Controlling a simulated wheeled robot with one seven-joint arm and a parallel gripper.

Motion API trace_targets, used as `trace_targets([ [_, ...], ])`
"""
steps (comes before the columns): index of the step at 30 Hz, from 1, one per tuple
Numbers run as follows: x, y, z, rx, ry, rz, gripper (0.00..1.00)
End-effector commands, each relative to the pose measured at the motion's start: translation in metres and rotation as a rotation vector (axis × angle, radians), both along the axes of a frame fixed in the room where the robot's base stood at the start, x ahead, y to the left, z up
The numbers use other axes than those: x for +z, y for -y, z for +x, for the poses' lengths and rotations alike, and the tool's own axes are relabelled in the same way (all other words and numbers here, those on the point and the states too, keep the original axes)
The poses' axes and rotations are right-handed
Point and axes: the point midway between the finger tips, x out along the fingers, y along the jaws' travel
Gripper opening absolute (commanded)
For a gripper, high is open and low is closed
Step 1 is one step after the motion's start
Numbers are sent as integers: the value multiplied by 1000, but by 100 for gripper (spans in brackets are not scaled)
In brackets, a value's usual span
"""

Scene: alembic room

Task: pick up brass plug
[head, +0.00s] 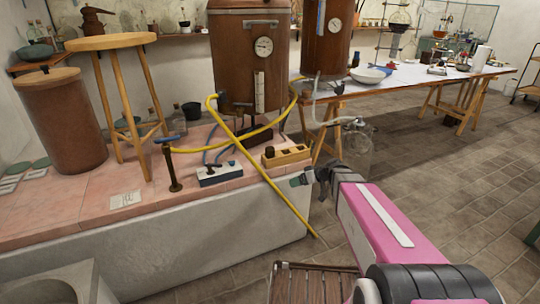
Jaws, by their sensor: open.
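I cannot make out a brass plug for certain. A wooden block (286,156) lies near the right front edge of the pink-tiled bench, with a small dark knob (269,151) on its left end and small brownish shapes along its top. They are too small to tell apart. My gripper (302,180) is open at the end of my pink arm, in front of and slightly right of the block, by the bench's right corner. I see nothing between its fingers. The gripper appears apart from the block.
A blue-white box with a knob (219,174) and a dark valve stand (173,168) are left of the block. A yellow hose (262,178) crosses the bench and hangs over its front edge. A copper boiler (249,60) stands behind. A slatted wooden stool (310,284) is below my gripper.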

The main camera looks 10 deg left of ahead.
Motion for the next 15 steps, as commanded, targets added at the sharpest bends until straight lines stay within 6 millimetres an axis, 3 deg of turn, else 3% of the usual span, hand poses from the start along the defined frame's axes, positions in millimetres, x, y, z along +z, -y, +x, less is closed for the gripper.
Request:
trace_targets([
  [1,6,-10,20,23,76,65,81],
  [6,35,-33,65,52,361,262,81],
  [10,53,-41,90,36,534,355,81],
  [15,65,-44,103,13,646,404,81],
])
